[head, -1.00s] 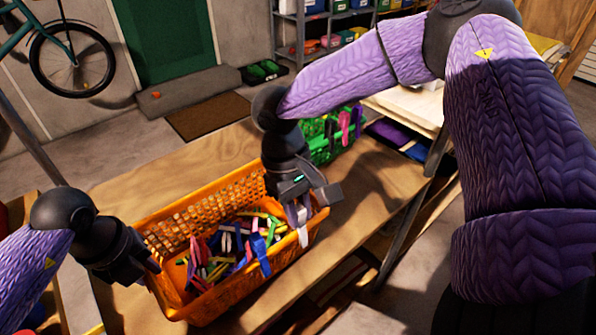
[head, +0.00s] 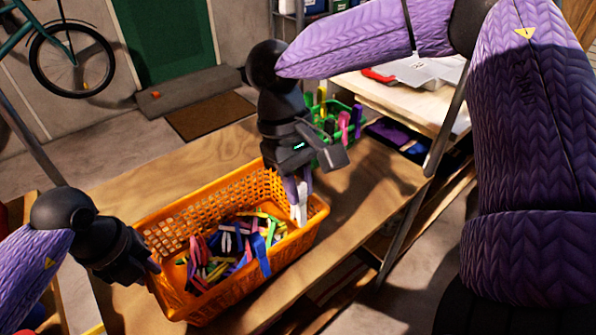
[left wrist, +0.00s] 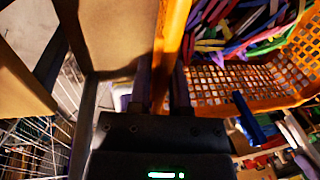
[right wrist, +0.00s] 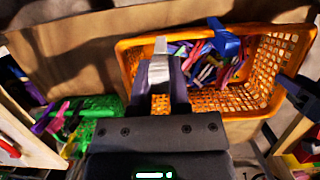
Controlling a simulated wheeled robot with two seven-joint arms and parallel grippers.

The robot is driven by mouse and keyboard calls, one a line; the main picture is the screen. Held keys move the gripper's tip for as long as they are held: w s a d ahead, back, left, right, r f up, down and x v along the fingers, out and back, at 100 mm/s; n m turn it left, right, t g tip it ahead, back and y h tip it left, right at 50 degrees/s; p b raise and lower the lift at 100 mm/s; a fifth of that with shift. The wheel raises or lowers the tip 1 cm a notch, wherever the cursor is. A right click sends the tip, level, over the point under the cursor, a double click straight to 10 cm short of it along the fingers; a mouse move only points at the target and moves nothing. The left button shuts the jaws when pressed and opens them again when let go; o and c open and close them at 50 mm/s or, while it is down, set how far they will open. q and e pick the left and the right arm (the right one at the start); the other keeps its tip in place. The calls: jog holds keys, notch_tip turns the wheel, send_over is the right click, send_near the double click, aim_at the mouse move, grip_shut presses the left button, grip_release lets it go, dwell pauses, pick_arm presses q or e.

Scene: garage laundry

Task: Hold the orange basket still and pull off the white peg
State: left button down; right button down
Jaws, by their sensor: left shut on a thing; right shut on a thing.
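The orange basket (head: 215,205) stands on the wooden table with several coloured pegs heaped inside. My left gripper (head: 152,268) is shut on the basket's left-end rim; the left wrist view shows the orange rim (left wrist: 168,55) between its fingers. My right gripper (head: 297,188) is shut on the white peg (head: 299,208), near the basket's right end. The white peg (right wrist: 159,62) also shows between the fingertips in the right wrist view. It overlaps the rim in view, and I cannot tell if they touch. A blue peg (head: 260,256) is clipped on the front rim.
A green basket (head: 335,150) with pegs stands behind the right gripper. Bare wooden tabletop (head: 190,170) lies behind the orange basket.

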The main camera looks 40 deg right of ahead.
jog(key=shift+r, duration=1.3)
pick_arm(q)
jog(key=shift+c, duration=2.4)
grip_release()
notch_tip(320, 180, up, 12)
jog(key=a, duration=0.2)
jog(key=shift+a+f, duration=0.1)
